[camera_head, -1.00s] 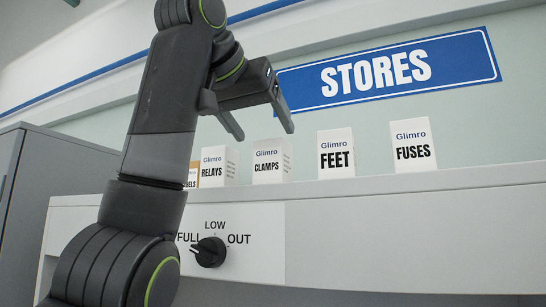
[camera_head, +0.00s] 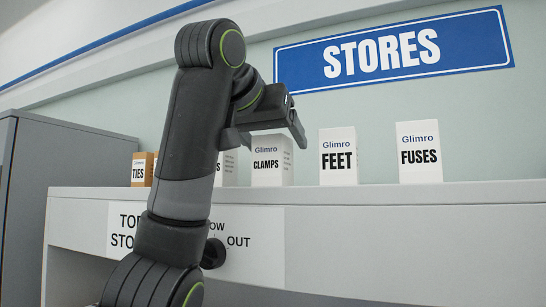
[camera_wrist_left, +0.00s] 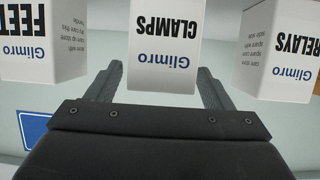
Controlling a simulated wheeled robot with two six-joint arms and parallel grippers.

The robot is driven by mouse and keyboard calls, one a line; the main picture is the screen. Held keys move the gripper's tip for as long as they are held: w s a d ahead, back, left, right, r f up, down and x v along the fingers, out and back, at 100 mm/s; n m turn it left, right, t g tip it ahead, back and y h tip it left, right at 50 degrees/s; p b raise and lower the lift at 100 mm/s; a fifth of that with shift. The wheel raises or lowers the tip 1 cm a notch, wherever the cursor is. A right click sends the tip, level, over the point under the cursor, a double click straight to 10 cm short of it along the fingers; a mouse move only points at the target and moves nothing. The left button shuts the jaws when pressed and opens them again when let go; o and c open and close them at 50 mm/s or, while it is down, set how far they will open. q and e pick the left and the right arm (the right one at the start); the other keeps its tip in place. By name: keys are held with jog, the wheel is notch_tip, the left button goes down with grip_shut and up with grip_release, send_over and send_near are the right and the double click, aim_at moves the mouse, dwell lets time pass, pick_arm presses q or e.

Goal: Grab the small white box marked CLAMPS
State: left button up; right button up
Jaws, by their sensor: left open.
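The small white box marked CLAMPS (camera_head: 268,168) stands upright on the ledge in the head view, between a mostly hidden box on its left and the FEET box. My left gripper (camera_head: 268,138) is open in front of its upper part and partly covers its top. In the left wrist view the CLAMPS box (camera_wrist_left: 165,45) appears upside down, centred ahead of the spread fingers (camera_wrist_left: 160,75). My right gripper is not in view.
The FEET box (camera_head: 338,160) and FUSES box (camera_head: 419,155) stand to the right. The RELAYS box (camera_wrist_left: 280,50) is the other neighbour. A brown TIES box (camera_head: 139,172) is further left. A dial (camera_head: 213,254) is on the panel below the ledge (camera_head: 400,197).

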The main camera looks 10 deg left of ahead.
pick_arm(q)
jog(key=c, duration=1)
jog(key=shift+c, duration=0.7)
jog(key=shift+r, duration=0.15)
